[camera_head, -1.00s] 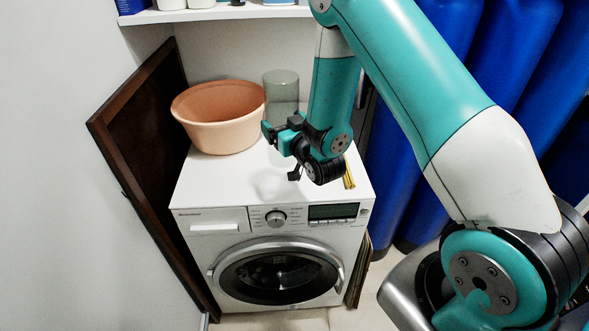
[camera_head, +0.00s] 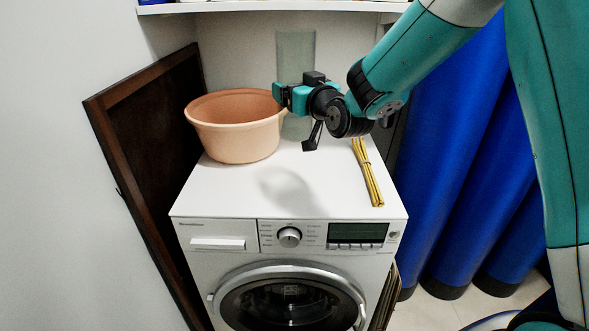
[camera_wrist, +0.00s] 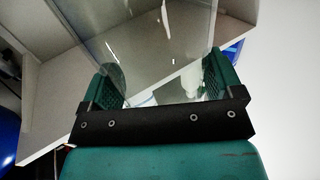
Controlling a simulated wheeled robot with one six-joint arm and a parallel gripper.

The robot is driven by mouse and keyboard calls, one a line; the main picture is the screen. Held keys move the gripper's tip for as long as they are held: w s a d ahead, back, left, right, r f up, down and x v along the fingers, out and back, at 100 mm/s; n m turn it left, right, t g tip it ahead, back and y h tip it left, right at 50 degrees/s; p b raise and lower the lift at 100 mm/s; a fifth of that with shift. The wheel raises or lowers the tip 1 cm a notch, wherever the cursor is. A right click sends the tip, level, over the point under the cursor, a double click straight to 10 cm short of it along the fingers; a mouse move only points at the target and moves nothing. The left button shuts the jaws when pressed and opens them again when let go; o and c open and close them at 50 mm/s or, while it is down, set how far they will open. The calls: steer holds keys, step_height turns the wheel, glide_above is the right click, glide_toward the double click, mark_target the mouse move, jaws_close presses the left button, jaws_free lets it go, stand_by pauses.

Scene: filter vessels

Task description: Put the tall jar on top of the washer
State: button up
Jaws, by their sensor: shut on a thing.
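The tall jar (camera_head: 296,58) is a clear, faintly green glass cylinder, upright at the back of the washer, right of the orange basin. My gripper (camera_head: 289,97) is shut on it, over the washer top. In the wrist view the glass (camera_wrist: 150,45) fills the space between the two teal fingers of my gripper (camera_wrist: 163,82). The washer (camera_head: 225,195) is white with a flat top. The jar's lower part is partly hidden by my gripper, and I cannot tell whether its base touches the top. A soft shadow lies on the top in front.
An orange basin (camera_head: 236,128) stands at the back left of the washer top. Yellow sticks (camera_head: 367,172) lie at its right edge. A shelf (camera_head: 265,8) runs above. A dark framed panel (camera_head: 150,170) leans left; blue cylinders (camera_head: 455,170) stand right. The top's front is clear.

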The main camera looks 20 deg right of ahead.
mark_target(304, 139)
step_height(304, 139, down, 11)
steer(key=shift+r+b, duration=0.1)
steer(key=shift+b, duration=0.85)
steer(key=shift+f+b, duration=1.4)
steer(key=shift+f, duration=1.2)
